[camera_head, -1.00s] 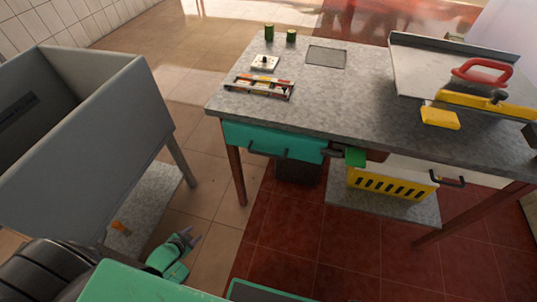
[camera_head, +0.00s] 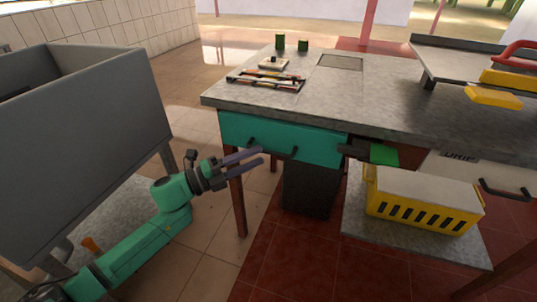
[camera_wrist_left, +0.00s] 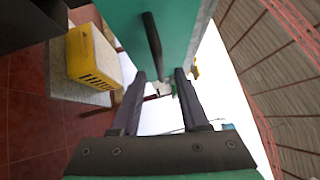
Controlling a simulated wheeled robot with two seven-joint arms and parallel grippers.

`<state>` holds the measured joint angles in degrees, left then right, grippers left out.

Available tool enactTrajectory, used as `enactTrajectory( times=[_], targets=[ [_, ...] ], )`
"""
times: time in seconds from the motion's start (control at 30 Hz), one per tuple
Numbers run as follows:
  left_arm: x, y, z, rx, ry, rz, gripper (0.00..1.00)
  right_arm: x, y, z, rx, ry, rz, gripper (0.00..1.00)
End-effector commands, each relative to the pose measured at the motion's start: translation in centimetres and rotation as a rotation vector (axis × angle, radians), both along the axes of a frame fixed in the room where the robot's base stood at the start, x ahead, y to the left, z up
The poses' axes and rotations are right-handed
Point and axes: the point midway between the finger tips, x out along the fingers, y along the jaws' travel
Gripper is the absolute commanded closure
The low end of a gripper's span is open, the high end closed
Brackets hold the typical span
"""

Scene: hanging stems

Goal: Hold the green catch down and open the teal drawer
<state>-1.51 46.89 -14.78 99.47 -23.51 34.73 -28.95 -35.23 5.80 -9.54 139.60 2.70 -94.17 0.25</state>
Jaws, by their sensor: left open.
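The teal drawer (camera_head: 285,139) sits shut under the left part of the grey table top, with a dark bar handle on its front. The green catch (camera_head: 384,153) sticks out on a dark mount just right of the drawer. My left gripper (camera_head: 261,157) is open and empty, in front of the left part of the drawer, near its handle. In the left wrist view the dark handle (camera_wrist_left: 152,45) lies beyond the gap between my fingers (camera_wrist_left: 163,80), on the teal front (camera_wrist_left: 178,28). I cannot tell whether the fingers touch it. My right gripper is not in view.
A grey bin (camera_head: 85,130) stands at the left, close to my left arm. A yellow slotted crate (camera_head: 425,205) sits on the shelf below. A white drawer (camera_head: 460,172) is at the right.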

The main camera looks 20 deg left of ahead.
Motion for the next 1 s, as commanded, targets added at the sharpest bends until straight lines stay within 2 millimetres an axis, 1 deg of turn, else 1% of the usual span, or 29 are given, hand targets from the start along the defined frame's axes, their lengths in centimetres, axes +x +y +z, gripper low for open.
enactTrajectory(
  times=[0.03,0.1,0.2,0.3,0.5,0.53,0.57,0.6,0.63,1.0],
  targets=[
    [0.8,-0.9,0.3,-0.003,-0.005,0.001,0.55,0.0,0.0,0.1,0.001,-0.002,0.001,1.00],
    [1.7,-1.9,0.4,-0.003,-0.002,0.002,0.55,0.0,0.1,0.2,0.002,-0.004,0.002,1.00],
    [2.6,-2.9,0.6,-0.002,-0.001,0.002,0.55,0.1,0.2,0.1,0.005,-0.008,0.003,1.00],
    [2.9,-3.3,0.6,-0.002,0.002,0.002,0.55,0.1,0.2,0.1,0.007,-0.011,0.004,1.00],
    [2.9,-3.3,0.5,-0.002,0.003,0.002,0.55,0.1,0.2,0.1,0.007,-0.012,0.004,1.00],
    [2.9,-3.3,0.5,-0.002,0.003,0.002,0.63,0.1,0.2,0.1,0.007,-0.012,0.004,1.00],
    [2.9,-3.3,0.5,-0.002,0.003,0.002,0.74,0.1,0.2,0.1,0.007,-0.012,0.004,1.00],
    [2.9,-3.3,0.5,-0.002,0.003,0.002,0.90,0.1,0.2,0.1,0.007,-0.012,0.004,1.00],
    [2.9,-3.3,0.5,-0.002,0.003,0.002,1.00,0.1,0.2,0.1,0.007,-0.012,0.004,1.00],
    [2.9,-3.3,0.5,-0.002,0.003,0.002,1.00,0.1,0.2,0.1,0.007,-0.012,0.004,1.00]
  ],
)
